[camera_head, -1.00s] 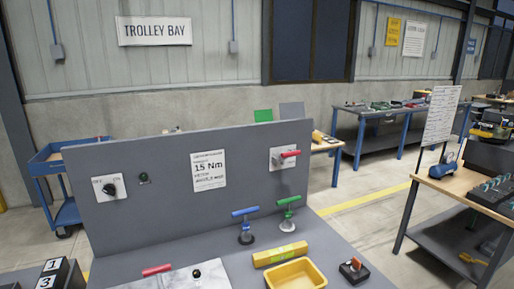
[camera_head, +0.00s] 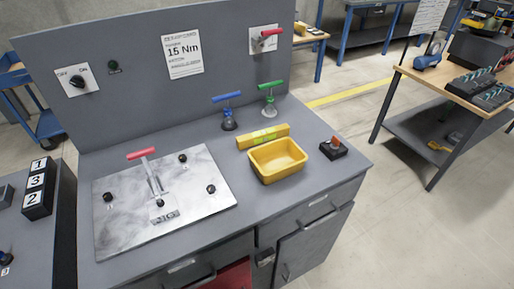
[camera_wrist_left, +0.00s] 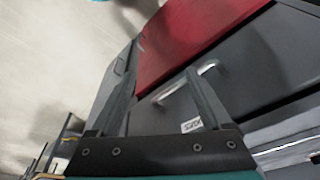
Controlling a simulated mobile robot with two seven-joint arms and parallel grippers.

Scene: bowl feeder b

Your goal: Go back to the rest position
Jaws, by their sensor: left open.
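My left gripper (camera_wrist_left: 160,80) shows only in the left wrist view, with its two dark fingers apart and nothing between them. It is near the grey cabinet front, by a silver drawer handle (camera_wrist_left: 185,84) and a red surface (camera_wrist_left: 190,35). I cannot tell whether a finger touches the cabinet. Neither gripper shows in the head view, and my right gripper is in no view.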

